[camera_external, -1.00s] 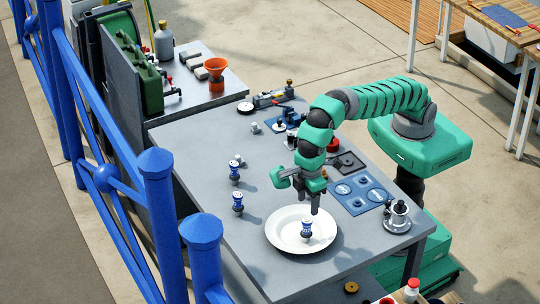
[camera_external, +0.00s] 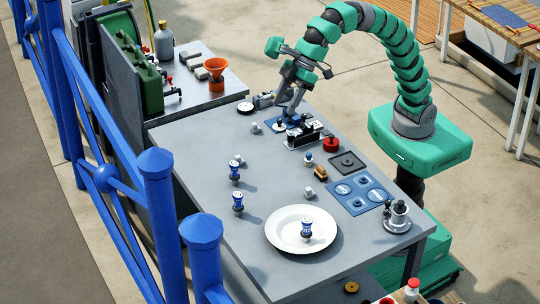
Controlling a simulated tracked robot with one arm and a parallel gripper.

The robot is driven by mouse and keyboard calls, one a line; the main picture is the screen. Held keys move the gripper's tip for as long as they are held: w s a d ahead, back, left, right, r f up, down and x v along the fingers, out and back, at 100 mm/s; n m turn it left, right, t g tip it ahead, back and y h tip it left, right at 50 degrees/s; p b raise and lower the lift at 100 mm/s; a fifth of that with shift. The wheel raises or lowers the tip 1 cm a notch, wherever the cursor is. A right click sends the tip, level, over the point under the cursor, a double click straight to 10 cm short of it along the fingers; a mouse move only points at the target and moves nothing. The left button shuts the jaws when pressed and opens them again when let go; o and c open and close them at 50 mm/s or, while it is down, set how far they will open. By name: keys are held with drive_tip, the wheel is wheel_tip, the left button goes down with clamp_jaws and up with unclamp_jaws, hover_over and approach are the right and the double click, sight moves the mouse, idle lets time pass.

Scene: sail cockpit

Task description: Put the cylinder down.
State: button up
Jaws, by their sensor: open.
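A small blue and white cylinder-like piece (camera_external: 306,229) stands upright on the white plate (camera_external: 276,241) near the front of the grey table. Similar blue and white pieces stand on the table to the left, one (camera_external: 238,203) nearer the plate and one (camera_external: 234,172) farther back. A smaller one (camera_external: 308,159) stands right of the middle. I cannot tell which piece the task means. My gripper (camera_external: 289,107) is open with nothing visible in it. It is low over the back of the table, by a blue fixture (camera_external: 279,125), well away from the plate.
A black and silver block (camera_external: 304,136), a red knob (camera_external: 331,144) and a blue panel (camera_external: 359,194) line the right side. A silver fitting (camera_external: 397,217) sits at the front right corner. Small pale nuts lie about. The table's left middle is mostly clear.

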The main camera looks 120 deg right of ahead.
drive_tip(key=s+d+r+t, duration=0.4)
drive_tip(key=s+d+r, duration=0.3)
drive_tip(key=s+r, duration=0.3)
drive_tip(key=s+d+r+t+h, duration=0.1)
drive_tip(key=s+d+r+t, duration=0.3)
drive_tip(key=s+d+r, duration=0.3)
drive_tip(key=s+r, duration=0.4)
drive_tip(key=shift+d+r+t, duration=0.3)
drive_tip(key=shift+r, duration=0.1)
drive_tip(key=shift+o, duration=0.5)
drive_tip(key=shift+w, duration=0.1)
